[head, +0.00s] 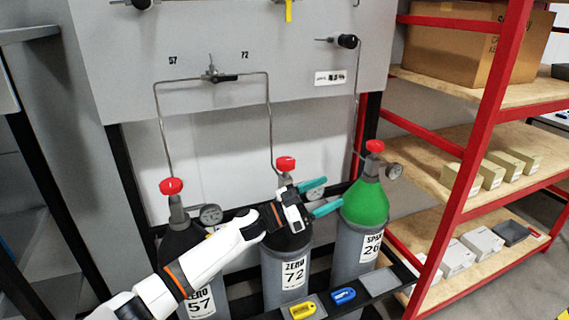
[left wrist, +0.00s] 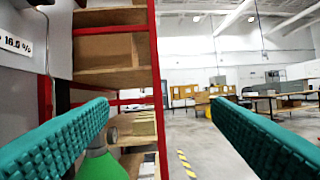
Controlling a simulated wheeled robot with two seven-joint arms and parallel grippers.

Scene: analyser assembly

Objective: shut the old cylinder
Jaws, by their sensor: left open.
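Three gas cylinders stand in a row in the head view: ZERO 57 (head: 200,300), ZERO 72 (head: 272,272) and a green-topped SPAN cylinder (head: 366,205). Each has a red valve knob: on 57 (head: 171,186), on 72 (head: 285,163), on SPAN (head: 375,146). The frames do not show which cylinder is the old one. My left gripper (head: 332,192) has teal fingers, spread and empty, pointing right. It is in front of the upper part of ZERO 72, below its knob, hiding part of its neck. The left wrist view shows the green shoulder (left wrist: 106,165) beside the left finger. My right gripper is not in view.
A grey panel (head: 240,120) with tubing and a small valve (head: 213,73) between the marks 57 and 72 rises behind. A red-framed shelf (head: 478,150) with boxes is on the right. Yellow (head: 302,310) and blue (head: 343,296) tags lie on the front rail.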

